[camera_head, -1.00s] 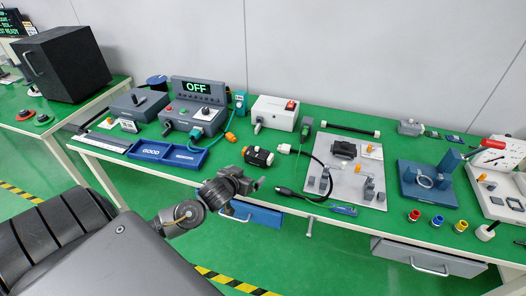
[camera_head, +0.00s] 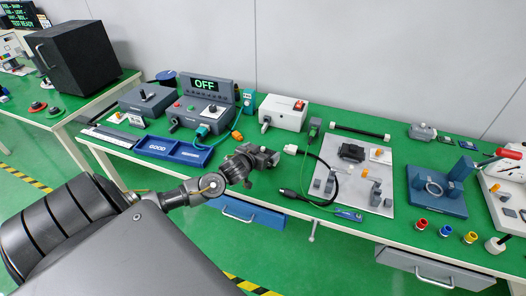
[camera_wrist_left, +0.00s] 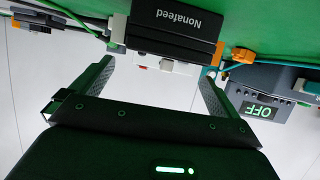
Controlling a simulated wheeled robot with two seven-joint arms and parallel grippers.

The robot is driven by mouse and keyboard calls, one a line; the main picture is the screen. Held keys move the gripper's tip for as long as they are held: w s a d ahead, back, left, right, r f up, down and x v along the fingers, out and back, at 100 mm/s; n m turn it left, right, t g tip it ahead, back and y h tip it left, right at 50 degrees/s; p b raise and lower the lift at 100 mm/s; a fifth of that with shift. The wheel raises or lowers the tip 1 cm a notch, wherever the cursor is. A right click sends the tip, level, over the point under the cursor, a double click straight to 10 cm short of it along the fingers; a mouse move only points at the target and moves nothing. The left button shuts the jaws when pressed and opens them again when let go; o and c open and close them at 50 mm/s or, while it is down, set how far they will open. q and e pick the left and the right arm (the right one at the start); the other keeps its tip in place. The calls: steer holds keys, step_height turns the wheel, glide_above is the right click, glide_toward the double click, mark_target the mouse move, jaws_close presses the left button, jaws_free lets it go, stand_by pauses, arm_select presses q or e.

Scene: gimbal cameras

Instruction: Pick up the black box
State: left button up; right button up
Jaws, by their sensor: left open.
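A small black box (camera_wrist_left: 170,36) with the label "Nonafeed" shows in the left wrist view, upside down, on the green table top. It lies beyond my open fingers, with a gap between. An orange part sits at its right end. My right gripper is not in view.
A grey plate (camera_head: 352,186) with parts and a black cable lies to the right. A large black cabinet (camera_head: 78,58) stands on the left table.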

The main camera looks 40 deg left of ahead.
mark_target(263, 148)
arm_select(q)
steer(key=x, duration=0.5)
steer(key=shift+a+p, duration=0.2)
steer(key=shift+p, duration=0.2)
steer(key=c, duration=1)
